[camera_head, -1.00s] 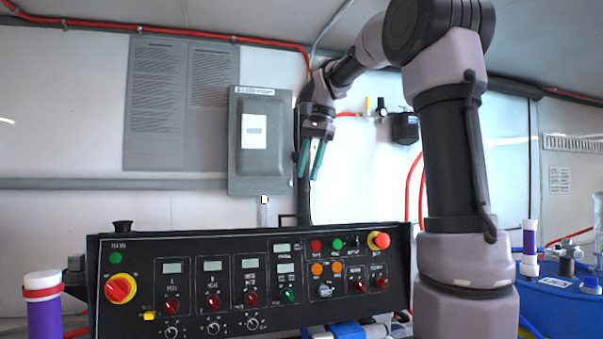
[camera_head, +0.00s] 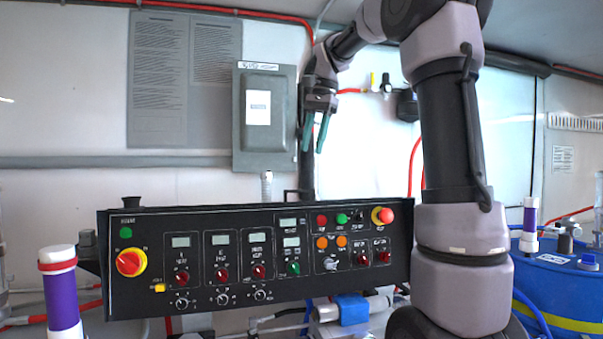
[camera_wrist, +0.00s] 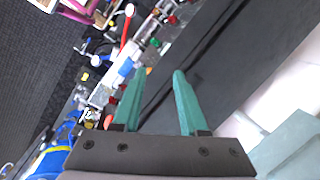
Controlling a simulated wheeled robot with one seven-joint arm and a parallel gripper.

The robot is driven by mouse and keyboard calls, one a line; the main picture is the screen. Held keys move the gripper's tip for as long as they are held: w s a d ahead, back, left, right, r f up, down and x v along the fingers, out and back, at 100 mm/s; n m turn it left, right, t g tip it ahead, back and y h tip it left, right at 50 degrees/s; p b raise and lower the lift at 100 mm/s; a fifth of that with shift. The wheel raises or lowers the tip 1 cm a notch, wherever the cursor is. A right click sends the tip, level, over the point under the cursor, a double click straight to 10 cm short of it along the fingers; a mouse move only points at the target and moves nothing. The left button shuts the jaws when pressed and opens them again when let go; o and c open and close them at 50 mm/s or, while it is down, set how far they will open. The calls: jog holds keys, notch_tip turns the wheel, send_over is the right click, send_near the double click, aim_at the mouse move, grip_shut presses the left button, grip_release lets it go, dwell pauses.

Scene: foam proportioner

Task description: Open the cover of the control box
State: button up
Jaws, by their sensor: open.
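The control box (camera_head: 264,146) is a grey box on the white wall, above the black control panel. Its cover is shut and bears a white label (camera_head: 258,107). My gripper (camera_head: 314,150) hangs just right of the box with its two green fingers pointing down and apart, holding nothing. In the wrist view the open fingers (camera_wrist: 157,82) show with a gap between them. A pale grey-green surface at the lower right of the wrist view may be part of the box; I cannot tell.
The black control panel (camera_head: 215,292) with knobs and buttons spans the space below the box. A purple cylinder (camera_head: 62,300) stands at the left and a blue drum (camera_head: 560,290) at the right. A grey rail (camera_head: 100,161) runs along the wall left of the box.

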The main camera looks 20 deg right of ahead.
jog(key=w+d+f+m+g+y, duration=0.15)
jog(key=w+m, duration=0.25)
jog(key=w, duration=0.4)
jog(key=w+d+f+m+g+y, duration=0.1)
jog(key=w+d+m, duration=0.15)
jog(key=w, duration=0.65)
jog(key=shift+m, duration=0.45)
jog(key=shift+x, duration=5.15)
jog(key=shift+s, duration=0.15)
grip_shut()
